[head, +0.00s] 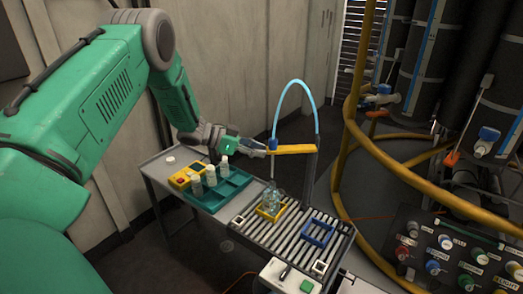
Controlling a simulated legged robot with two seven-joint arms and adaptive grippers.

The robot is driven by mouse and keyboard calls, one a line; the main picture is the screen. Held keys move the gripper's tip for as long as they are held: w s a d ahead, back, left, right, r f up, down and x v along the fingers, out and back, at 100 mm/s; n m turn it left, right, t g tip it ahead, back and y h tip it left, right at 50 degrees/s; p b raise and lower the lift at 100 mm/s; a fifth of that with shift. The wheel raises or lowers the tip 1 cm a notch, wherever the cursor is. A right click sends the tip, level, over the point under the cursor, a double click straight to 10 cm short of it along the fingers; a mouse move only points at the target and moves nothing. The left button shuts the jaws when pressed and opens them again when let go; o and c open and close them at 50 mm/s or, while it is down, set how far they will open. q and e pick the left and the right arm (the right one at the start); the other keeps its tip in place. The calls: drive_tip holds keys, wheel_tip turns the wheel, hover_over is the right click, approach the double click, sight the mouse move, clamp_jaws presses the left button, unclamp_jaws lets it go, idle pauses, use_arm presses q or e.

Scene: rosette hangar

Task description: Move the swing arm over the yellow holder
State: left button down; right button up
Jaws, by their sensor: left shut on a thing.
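The swing arm (296,149) is a yellow bar on a grey post, with a light-blue hose looping above it. A blue fitting with a thin pale nozzle (272,165) hangs from its left end. My left gripper (266,150) is shut on this end of the swing arm; the fingertips are small and partly hidden. The yellow holder (261,213) sits on the roller conveyor with a clear bottle (273,196) in it. The nozzle appears above the bottle and holder; exact alignment in depth cannot be told. My right gripper is not in view.
A blue holder (317,234) sits farther right on the rollers (285,232). A green tray (233,187) with several capped bottles is left of them. A box with a green button (306,286) is in front. A yellow rail (345,150) and a knob panel (455,255) stand at right.

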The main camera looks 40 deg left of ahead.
use_arm(q)
drive_tip(key=shift+f, duration=0.1)
drive_tip(key=c, duration=1.4)
unclamp_jaws()
drive_tip(key=v, duration=1.2)
